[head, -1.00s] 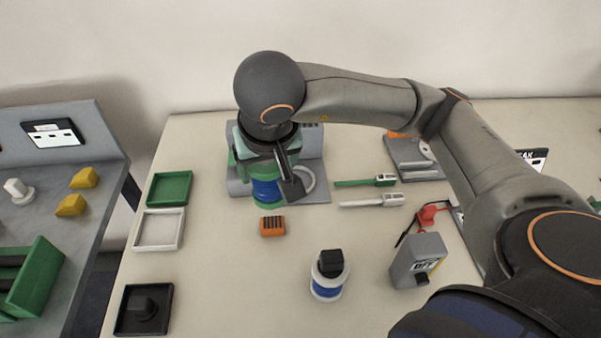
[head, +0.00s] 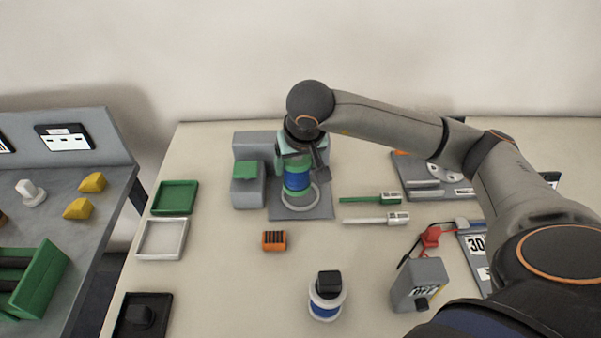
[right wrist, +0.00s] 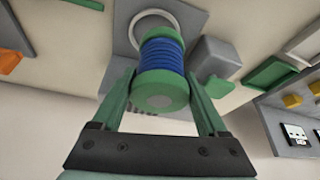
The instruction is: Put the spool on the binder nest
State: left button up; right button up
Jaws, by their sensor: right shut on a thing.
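The spool (head: 297,181) has a blue winding and green flanges. My right gripper (head: 296,160) is shut on it from above, and its two green fingers flank the spool (right wrist: 161,60) in the right wrist view. The binder nest (head: 316,211) is a grey plate with a white ring (head: 300,206). The spool stands upright over the ring in the head view. In the right wrist view the ring (right wrist: 140,20) shows partly behind the spool. I cannot tell whether the spool touches the plate. My left gripper is not in view.
A grey block with a green top (head: 246,171) stands close left of the ring. A white-flanged blue spool with a black top (head: 326,293) and an orange block (head: 273,240) are nearer. Green and white tools (head: 370,199) lie right. Trays (head: 161,239) stand left.

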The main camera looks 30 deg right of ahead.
aim_at(300, 174)
jog(key=shift+w+d+f, duration=0.25)
jog(key=shift+d+f, duration=0.15)
jog(key=shift+f, duration=0.15)
jog(key=shift+w+d+f, duration=0.25)
jog(key=shift+d+f, duration=0.1)
jog(key=shift+f, duration=0.15)
jog(key=shift+w+d+f+p, duration=0.1)
jog(key=shift+f+p, duration=0.15)
jog(key=shift+f, duration=0.65)
jog(key=shift+w+d+f+p, duration=0.1)
jog(key=shift+f+p, duration=0.15)
jog(key=shift+f, duration=0.65)
jog(key=shift+f, duration=0.2)
jog(key=o, duration=1.5)
jog(key=shift+r, duration=0.1)
jog(key=shift+r, duration=0.25)
jog(key=b+v, duration=0.1)
jog(key=v, duration=1)
jog(key=shift+s+a+r, duration=0.1)
jog(key=shift+s+r, duration=0.2)
